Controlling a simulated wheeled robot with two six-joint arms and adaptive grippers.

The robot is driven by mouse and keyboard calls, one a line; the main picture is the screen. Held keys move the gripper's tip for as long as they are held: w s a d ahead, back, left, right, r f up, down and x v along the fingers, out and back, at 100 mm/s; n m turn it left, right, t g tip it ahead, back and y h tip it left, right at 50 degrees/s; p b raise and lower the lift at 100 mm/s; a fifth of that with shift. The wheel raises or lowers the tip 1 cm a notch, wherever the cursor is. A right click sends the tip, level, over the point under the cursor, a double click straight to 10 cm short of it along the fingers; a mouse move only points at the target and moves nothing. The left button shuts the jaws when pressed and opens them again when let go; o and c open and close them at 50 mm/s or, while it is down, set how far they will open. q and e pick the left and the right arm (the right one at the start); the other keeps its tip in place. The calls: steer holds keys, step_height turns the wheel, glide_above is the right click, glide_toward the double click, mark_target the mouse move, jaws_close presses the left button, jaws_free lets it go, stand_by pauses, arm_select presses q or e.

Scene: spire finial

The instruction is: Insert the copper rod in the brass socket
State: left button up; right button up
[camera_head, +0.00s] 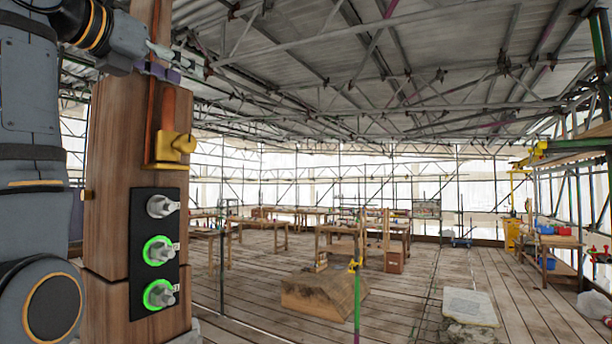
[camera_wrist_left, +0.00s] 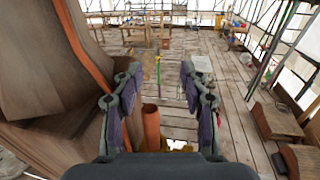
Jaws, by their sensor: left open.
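The copper rod (camera_head: 167,108) stands upright against the face of a wooden post (camera_head: 108,150). Its lower end meets the brass socket (camera_head: 170,150), a yellow fitting on the post; how deep it sits is hidden. My left gripper (camera_head: 178,66) is open at the rod's upper end, just above it. In the left wrist view the rod's top (camera_wrist_left: 151,122) shows between the spread purple-padded fingers (camera_wrist_left: 161,82), nearer the left one, with no clear contact. A bit of brass (camera_wrist_left: 181,146) shows beside the rod, partly hidden by the gripper. My right gripper is out of view.
A thin copper strip (camera_head: 151,75) runs up the post. Below the socket is a black panel (camera_head: 154,245) with several knobs, two ringed in green light. The plank floor between is mostly open.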

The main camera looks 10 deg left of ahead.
arm_select(q)
steer(key=s+d+b, duration=0.3)
steer(key=d+b, duration=0.4)
steer(key=d, duration=0.1)
steer(key=w+d+f+m+h+p, duration=0.1)
steer(key=w+d+f, duration=0.3)
steer(key=w, duration=0.5)
steer(key=w+d+f+h, duration=0.1)
steer(key=w+d+f, duration=0.3)
steer(key=w, duration=0.6)
steer(key=w+d+f+m+g+h, duration=0.1)
steer(key=w+d+f, duration=0.3)
steer(key=w+f, duration=0.3)
step_height(320, 180, down, 4)
steer(key=shift+w+r+m+h, duration=0.2)
steer(key=shift+w+m+h, duration=0.1)
steer(key=shift+w+h, duration=0.1)
steer(key=shift+s, duration=0.1)
